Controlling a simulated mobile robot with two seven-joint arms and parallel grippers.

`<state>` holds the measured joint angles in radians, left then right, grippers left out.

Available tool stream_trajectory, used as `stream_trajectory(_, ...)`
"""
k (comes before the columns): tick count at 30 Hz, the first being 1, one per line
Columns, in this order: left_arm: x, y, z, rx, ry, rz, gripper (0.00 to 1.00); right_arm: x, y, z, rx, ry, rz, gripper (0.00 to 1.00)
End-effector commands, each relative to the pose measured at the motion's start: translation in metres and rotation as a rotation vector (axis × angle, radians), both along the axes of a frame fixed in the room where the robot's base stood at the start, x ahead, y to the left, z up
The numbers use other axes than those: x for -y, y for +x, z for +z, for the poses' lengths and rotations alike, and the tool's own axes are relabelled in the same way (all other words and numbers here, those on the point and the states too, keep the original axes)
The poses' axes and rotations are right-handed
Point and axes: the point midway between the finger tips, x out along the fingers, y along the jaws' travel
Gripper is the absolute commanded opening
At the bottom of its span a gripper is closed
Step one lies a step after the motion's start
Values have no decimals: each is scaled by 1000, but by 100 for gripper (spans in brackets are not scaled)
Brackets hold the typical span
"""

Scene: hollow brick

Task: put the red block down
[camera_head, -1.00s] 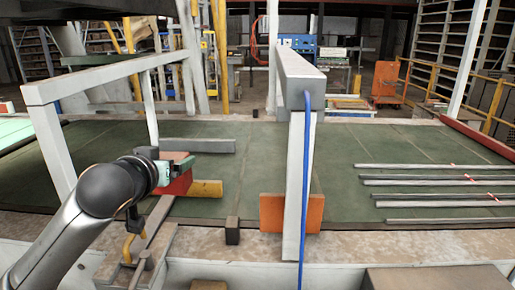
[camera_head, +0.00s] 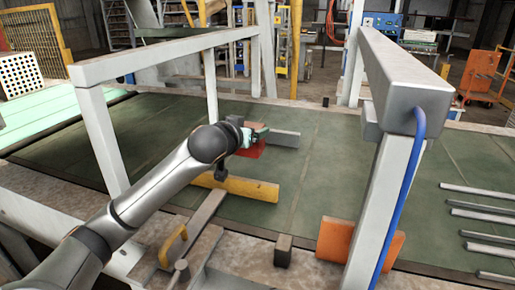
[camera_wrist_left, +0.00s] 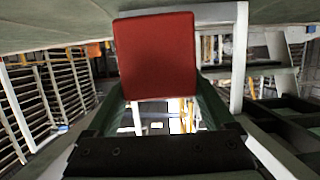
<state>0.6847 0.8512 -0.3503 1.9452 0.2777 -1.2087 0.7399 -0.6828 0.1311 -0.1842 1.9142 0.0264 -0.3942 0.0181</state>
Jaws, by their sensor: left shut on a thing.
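My left arm comes in from the left, and its gripper (camera_head: 258,134) is over the green surface. The gripper is shut on the red block. In the head view the red block (camera_head: 251,151) shows only in part below the gripper, beyond the yellow bar. In the left wrist view the red block (camera_wrist_left: 155,55) shows as a broad red face at the upper middle, between the fingers. I cannot tell whether the block touches the green surface. My right gripper is not in view.
A yellow bar (camera_head: 240,187) lies nearer me and a grey bar (camera_head: 285,138) lies by the gripper. A white frame (camera_head: 150,56) stands at the left. A grey post (camera_head: 380,195) and an orange block (camera_head: 335,240) stand at the right. The green surface (camera_head: 315,165) has free room.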

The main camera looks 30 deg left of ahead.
Motion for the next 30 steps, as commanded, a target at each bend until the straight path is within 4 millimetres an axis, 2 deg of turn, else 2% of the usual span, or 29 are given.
stream_trajectory(3,-10,18,-23,-2,1,2,20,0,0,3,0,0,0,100)
stream_trajectory(9,-19,38,-48,2,0,-1,20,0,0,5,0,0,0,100)
stream_trajectory(14,-23,45,-58,2,0,0,20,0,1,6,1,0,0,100)
stream_trajectory(19,-24,46,-82,-1,2,-1,20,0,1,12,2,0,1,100)
stream_trajectory(22,-23,46,-89,3,1,-1,20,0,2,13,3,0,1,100)
stream_trajectory(30,-23,46,-90,3,0,-1,20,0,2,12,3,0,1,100)
